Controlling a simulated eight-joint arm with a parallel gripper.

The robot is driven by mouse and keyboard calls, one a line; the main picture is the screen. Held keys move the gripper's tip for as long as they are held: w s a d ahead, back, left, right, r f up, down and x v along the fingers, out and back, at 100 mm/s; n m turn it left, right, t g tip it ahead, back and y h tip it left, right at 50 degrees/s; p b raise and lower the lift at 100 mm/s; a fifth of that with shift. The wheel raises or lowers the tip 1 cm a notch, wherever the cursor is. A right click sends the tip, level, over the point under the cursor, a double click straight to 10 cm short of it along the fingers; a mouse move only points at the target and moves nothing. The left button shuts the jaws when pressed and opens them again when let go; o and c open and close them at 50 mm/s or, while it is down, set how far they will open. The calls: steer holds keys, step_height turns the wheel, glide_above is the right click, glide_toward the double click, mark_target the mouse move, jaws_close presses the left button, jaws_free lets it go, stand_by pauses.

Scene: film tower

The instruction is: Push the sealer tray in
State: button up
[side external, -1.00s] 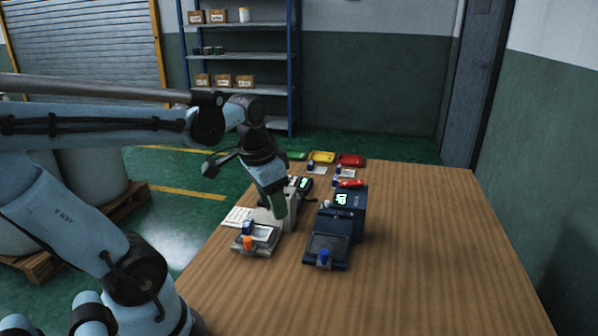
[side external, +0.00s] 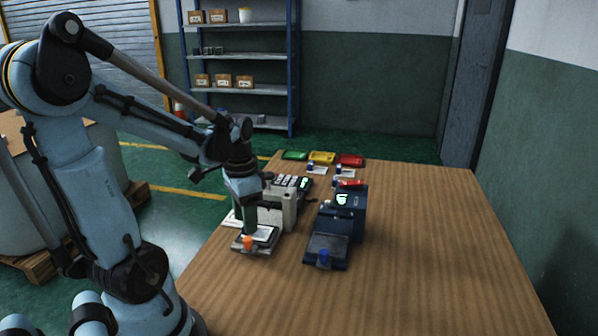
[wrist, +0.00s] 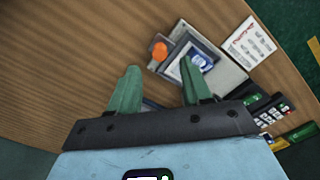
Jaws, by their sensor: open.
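A grey machine (side external: 285,205) stands on the left of the table, with a tray (side external: 262,243) out at its front and an orange knob (side external: 247,243) on the tray's front. A dark blue machine (side external: 345,212) stands to its right, with a dark tray (side external: 328,247) out and a blue knob (side external: 323,257). I cannot tell by looks which is the sealer. My gripper (side external: 250,232) points down over the grey machine's tray, behind the orange knob. In the wrist view my gripper (wrist: 160,65) has its green fingers apart and empty; a white and blue item (wrist: 197,62) lies on the tray beside one fingertip.
A keypad device (side external: 293,183) stands behind the grey machine. Green (side external: 294,155), yellow (side external: 321,157) and red (side external: 350,160) trays line the table's far edge. A printed card (wrist: 249,44) lies beside the grey machine. The right side of the table is clear.

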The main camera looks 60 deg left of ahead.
mark_target(248, 238)
steer(key=shift+f, duration=2.5)
steer(key=shift+c, duration=0.3)
jaws_close()
